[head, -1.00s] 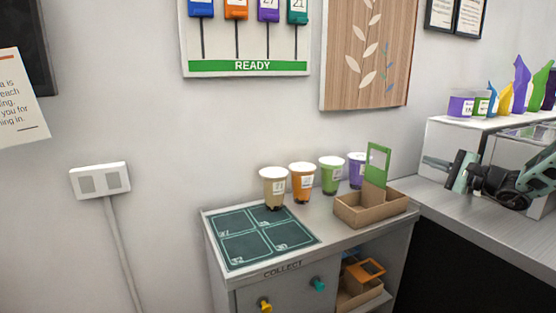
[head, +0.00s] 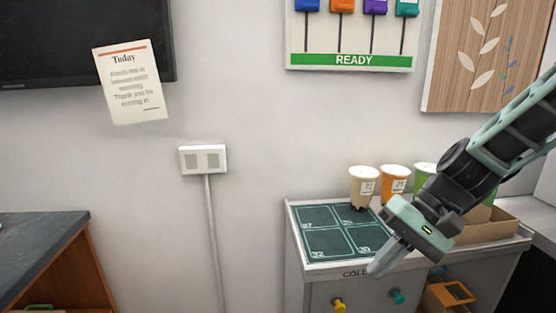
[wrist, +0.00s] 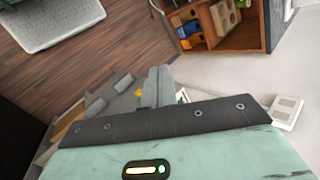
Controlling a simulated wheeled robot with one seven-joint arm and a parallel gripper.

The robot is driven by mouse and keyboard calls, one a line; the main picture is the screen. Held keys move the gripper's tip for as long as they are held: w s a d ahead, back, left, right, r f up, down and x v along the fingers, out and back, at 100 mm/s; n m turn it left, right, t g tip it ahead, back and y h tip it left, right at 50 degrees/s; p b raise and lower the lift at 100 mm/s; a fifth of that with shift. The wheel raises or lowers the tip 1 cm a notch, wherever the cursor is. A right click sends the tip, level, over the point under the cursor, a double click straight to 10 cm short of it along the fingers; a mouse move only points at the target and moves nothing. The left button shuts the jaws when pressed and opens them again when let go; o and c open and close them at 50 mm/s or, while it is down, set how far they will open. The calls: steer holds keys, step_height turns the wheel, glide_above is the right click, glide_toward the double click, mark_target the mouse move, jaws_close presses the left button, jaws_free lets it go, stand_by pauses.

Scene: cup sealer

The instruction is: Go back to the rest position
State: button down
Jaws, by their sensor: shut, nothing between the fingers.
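My gripper (head: 384,262) is in the head view at the lower right, in front of the collect cabinet. Its fingers point down and to the left, and they are shut with nothing between them. The fingers also show in the wrist view (wrist: 158,88), pointing away over the floor. My arm comes in from the right edge and hides part of the cabinet top and the cups behind it.
The collect cabinet (head: 330,262) has a dark marked mat (head: 325,232) on top. A beige cup (head: 363,185), an orange cup (head: 394,182) and a green cup (head: 425,174) stand behind it. A cardboard carrier (head: 490,232) is at right. A dark counter (head: 40,240) stands at left.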

steer(key=s+a+n+h, duration=0.2)
steer(key=s+n+h, duration=0.1)
steer(key=s, duration=0.5)
steer(key=s+a+f+n+t+h, duration=0.1)
steer(key=s+n+h, duration=0.3)
steer(key=s+n, duration=0.2)
steer(key=s, duration=0.2)
steer(key=shift+s+a+f+n, duration=0.2)
steer(key=shift+s+a+n, duration=0.1)
steer(key=shift+s+a, duration=0.1)
